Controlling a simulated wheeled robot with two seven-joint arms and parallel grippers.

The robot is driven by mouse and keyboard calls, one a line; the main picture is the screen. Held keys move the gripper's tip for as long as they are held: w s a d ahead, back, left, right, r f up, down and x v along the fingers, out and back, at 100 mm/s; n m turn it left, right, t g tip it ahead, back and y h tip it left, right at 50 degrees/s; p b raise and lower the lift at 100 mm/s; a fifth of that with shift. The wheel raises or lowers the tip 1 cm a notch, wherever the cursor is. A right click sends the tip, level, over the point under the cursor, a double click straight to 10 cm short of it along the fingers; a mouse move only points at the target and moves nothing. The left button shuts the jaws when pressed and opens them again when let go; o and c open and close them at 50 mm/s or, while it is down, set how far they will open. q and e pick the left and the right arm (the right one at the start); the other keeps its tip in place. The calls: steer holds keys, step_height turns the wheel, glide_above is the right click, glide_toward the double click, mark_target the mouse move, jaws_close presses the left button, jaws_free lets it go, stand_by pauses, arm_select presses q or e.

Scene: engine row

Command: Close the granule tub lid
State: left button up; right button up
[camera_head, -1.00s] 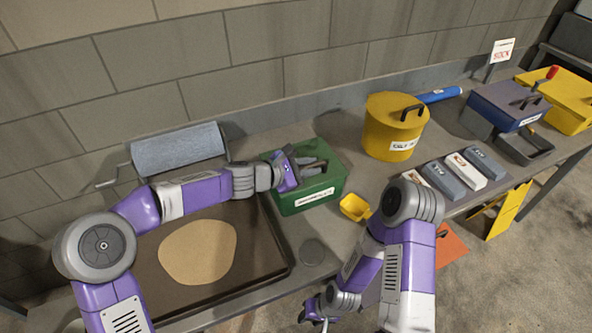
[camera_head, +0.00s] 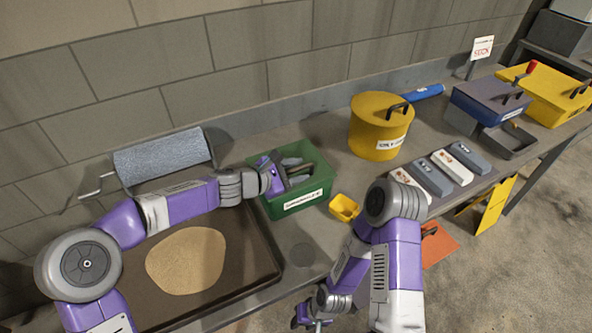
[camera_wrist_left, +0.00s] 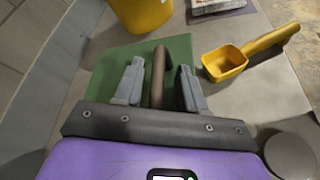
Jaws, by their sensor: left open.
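The green granule tub (camera_head: 298,204) stands on the bench right of the dark tray, its white label facing front. Its green lid (camera_wrist_left: 120,62), with a dark bar handle (camera_wrist_left: 158,75), shows in the left wrist view. My left gripper (camera_head: 300,176) is over the top of the tub. In the left wrist view its fingers (camera_wrist_left: 160,85) are open, one on each side of the handle, with gaps beside it. The gripper hides part of the lid, and I cannot tell whether the lid is fully seated. My right gripper (camera_head: 312,318) hangs low at the bottom edge; its jaws are unclear.
A yellow scoop (camera_head: 343,208) lies close right of the tub. A yellow drum (camera_head: 377,130) stands behind it to the right. Grey and white blocks (camera_head: 452,167) lie right.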

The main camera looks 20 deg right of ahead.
arm_select(q)
steer(key=p+v, duration=0.1)
steer(key=v, duration=0.6)
steer(key=shift+s+a+r, duration=0.1)
steer(key=shift+s+a, duration=0.05)
steer(key=shift+a, duration=0.1)
